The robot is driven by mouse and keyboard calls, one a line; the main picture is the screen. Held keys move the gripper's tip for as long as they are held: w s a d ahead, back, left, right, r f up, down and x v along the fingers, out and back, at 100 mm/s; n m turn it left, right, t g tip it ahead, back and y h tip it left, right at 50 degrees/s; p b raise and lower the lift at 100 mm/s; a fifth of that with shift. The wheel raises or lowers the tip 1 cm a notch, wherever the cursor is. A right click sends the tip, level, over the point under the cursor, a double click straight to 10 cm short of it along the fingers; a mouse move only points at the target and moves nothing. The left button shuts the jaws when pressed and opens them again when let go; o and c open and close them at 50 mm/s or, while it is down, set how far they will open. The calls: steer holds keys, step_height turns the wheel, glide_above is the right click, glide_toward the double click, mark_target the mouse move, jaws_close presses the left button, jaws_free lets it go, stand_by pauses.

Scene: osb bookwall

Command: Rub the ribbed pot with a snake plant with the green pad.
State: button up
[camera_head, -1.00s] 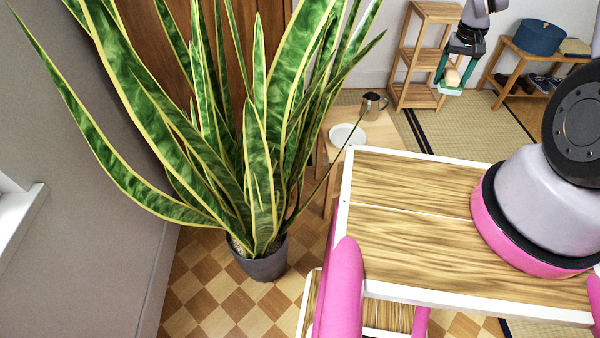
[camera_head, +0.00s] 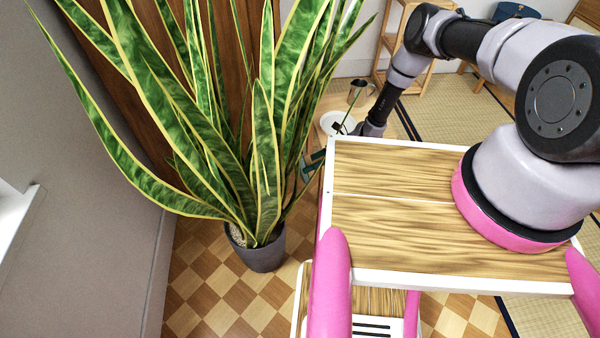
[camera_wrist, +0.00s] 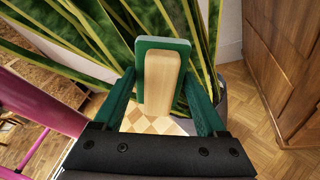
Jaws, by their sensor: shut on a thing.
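The ribbed pot (camera_head: 262,258) is dark grey and stands upright on the checkered floor at the left. A tall snake plant (camera_head: 262,165) with yellow-edged green leaves grows from it. My gripper (camera_head: 309,168) is low beside the plant, right of the pot and partly hidden by leaves and my own body. In the wrist view my gripper (camera_wrist: 160,84) is shut on the wooden block of the green pad (camera_wrist: 146,47). The pad is in front of the leaves. A strip of the grey pot (camera_wrist: 222,100) shows behind the right finger. I cannot tell whether the pad touches the pot.
A white plate (camera_head: 338,122) and a metal mug (camera_head: 358,90) stand behind my arm. A wooden shelf (camera_head: 392,45) is further back. A grey wall (camera_head: 95,150) closes off the left side. Checkered floor lies open in front of the pot.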

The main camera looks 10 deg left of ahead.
steer(key=s+a+f+m+t+y, duration=0.2)
steer(key=s+a+f, duration=0.1)
steer(key=a, duration=0.5)
steer(key=shift+a+y, duration=0.25)
steer(key=shift+y, duration=0.05)
steer(key=shift+x, duration=0.95)
stand_by(0.7)
steer(key=shift+w+r, duration=0.1)
steer(key=shift+r, duration=0.05)
steer(key=shift+w+a+r, duration=0.2)
steer(key=shift+w+r, duration=0.45)
steer(key=shift+w, duration=0.25)
steer(key=shift+w+a+r, duration=0.15)
steer(key=shift+w+r, duration=0.45)
steer(key=shift+w, duration=0.3)
stand_by(0.5)
